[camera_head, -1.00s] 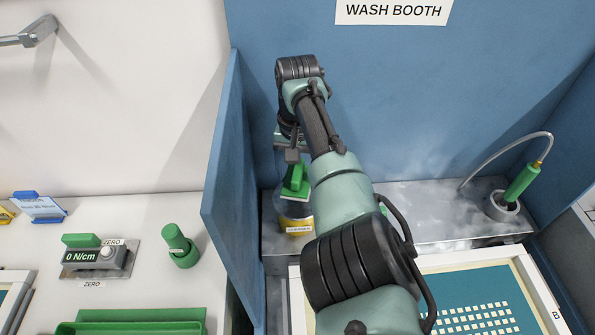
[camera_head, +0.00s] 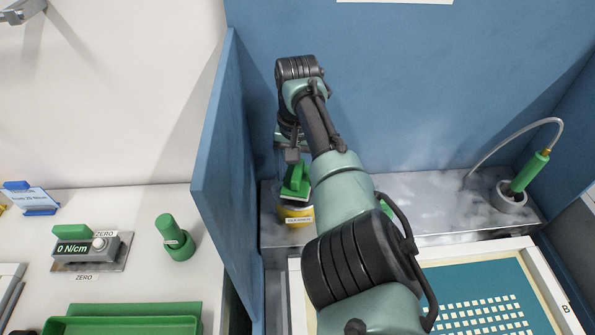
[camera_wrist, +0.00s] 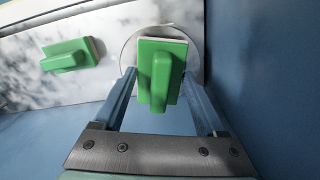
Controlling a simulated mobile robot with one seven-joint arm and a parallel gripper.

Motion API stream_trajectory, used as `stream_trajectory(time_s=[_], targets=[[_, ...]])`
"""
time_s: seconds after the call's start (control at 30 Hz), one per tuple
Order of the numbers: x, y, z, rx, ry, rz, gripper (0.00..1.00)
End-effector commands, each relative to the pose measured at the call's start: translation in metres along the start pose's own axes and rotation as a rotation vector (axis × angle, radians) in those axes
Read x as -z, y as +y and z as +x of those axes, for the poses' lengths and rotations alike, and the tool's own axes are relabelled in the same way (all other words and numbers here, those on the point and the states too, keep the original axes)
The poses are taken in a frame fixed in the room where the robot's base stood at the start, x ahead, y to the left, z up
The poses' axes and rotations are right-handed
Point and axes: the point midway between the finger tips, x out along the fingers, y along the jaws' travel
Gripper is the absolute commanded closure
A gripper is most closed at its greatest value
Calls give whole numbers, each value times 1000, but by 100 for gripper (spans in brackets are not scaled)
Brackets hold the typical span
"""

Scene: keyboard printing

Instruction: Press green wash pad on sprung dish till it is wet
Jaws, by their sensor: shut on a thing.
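My gripper (camera_wrist: 160,88) is shut on the handle of a green wash pad (camera_wrist: 173,58) with a pale underside. In the head view the pad (camera_head: 296,181) is directly over the sprung dish (camera_head: 297,212), which has a yellow band and a label. In the wrist view the dish's pale round rim (camera_wrist: 131,55) shows around the pad. The pad hides most of the dish's top. I cannot tell whether the pad presses on the dish or whether it is wet.
A second green pad (camera_wrist: 68,56) lies on the metal shelf (camera_head: 430,195); my arm mostly hides it in the head view. A blue booth side wall (camera_head: 225,150) stands close left of the dish. A green-handled hose tool (camera_head: 530,172) stands at the shelf's right end.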

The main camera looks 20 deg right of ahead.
Motion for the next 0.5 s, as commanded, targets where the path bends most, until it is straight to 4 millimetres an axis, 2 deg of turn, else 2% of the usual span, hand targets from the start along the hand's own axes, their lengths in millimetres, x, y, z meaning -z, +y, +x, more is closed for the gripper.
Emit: stream_trajectory(time_s=[0.5], targets=[[0, 0, 11, 1, 0, 0, 100]])
